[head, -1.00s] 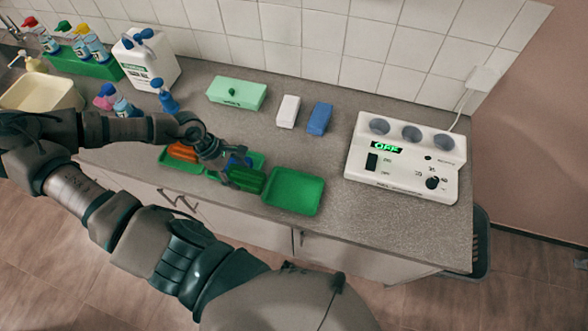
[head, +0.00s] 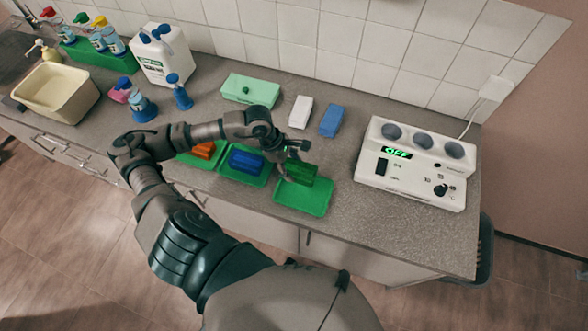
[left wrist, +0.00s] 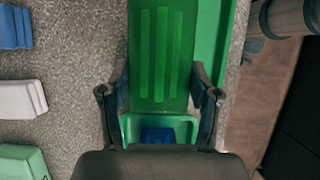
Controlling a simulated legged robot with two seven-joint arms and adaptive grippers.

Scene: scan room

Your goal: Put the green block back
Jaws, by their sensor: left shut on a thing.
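The dark green ribbed block (head: 301,173) is held by my left gripper (head: 291,155) above the empty-looking green tray (head: 302,203) at the right of a row of trays. The left wrist view shows the block (left wrist: 162,55) between the two fingers (left wrist: 160,97), with part of a green tray (left wrist: 211,45) beneath. I cannot tell whether the block touches the tray. A blue block (head: 246,161) sits in the middle tray (head: 255,180), and an orange block (head: 203,149) in the left tray (head: 187,158). My right gripper is not in view.
Behind the trays are a pale green box (head: 251,90), a white block (head: 300,111) and a blue block (head: 332,120). A white device reading OFF (head: 416,165) stands at the right. Bottles and a cream basin (head: 56,92) are at the left.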

